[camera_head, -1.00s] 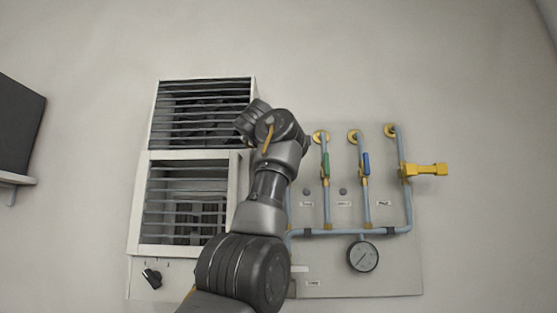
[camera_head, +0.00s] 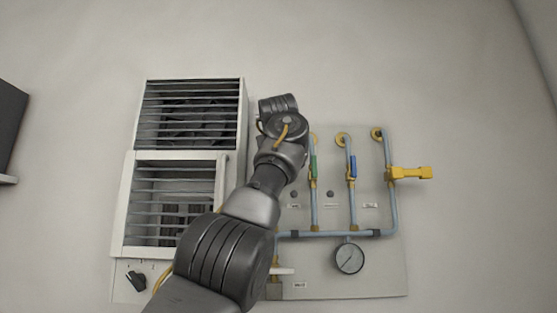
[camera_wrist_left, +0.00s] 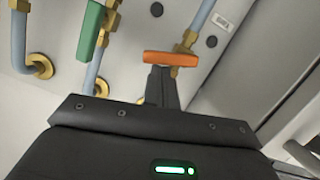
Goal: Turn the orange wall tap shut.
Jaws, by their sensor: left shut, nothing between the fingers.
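The orange tap handle (camera_wrist_left: 170,59) shows in the left wrist view as a short bar lying across a pipe with brass fittings (camera_wrist_left: 186,42). My left gripper (camera_wrist_left: 161,76) is shut and empty, its dark fingertips right at the handle's near edge, left of its middle. I cannot tell whether they touch it. In the head view my left arm hides the orange tap and the gripper's fingers.
A green-handled tap (camera_head: 313,167), a blue-handled tap (camera_head: 352,167) and a yellow lever (camera_head: 410,173) sit on the pipe panel. A round gauge (camera_head: 349,257) hangs below. A louvred cabinet (camera_head: 121,205) with a black knob (camera_head: 136,280) is at left.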

